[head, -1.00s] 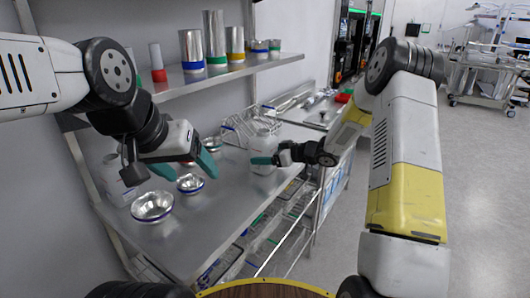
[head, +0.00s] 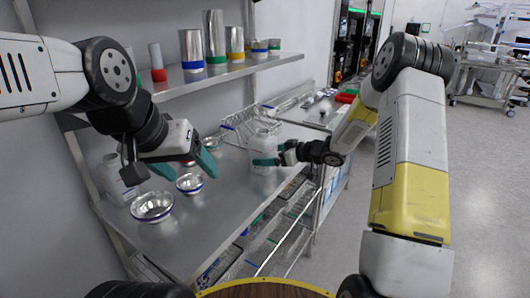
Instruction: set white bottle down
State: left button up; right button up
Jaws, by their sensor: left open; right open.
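A white bottle (head: 262,142) stands upright on the steel table (head: 225,215), toward its right side. My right gripper (head: 265,160) is open at the bottle's front, with a teal finger across its lower part; I cannot tell whether they touch. A second white bottle (head: 112,177) stands at the table's left, partly hidden behind my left gripper. My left gripper (head: 186,168) is open and empty above the table, near the metal bowls.
Metal bowls (head: 152,207) with blue rims stand at the table's left front. A wire rack (head: 238,124) stands behind the right bottle. A shelf (head: 240,62) with several metal cylinders runs above. The table's middle is clear.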

jog(key=s+d+r+m+t+h, duration=0.25)
jog(key=s+d+r+h, duration=0.25)
jog(key=d+r, duration=0.45)
jog(key=s+d+r+m+t+h, duration=0.2)
jog(key=s+d+r+m+h, duration=0.3)
jog(key=d+r, duration=0.4)
jog(key=s+a+m+g, duration=0.1)
jog(key=s+a+g, duration=0.2)
jog(key=s, duration=1)
jog(key=s+a+m+g, duration=0.2)
jog(key=s+a+g, duration=0.1)
jog(key=s, duration=1)
jog(key=shift+s+a+f+y, duration=0.15)
jog(key=shift+s+a+y, duration=0.05)
jog(key=shift+s+y, duration=0.15)
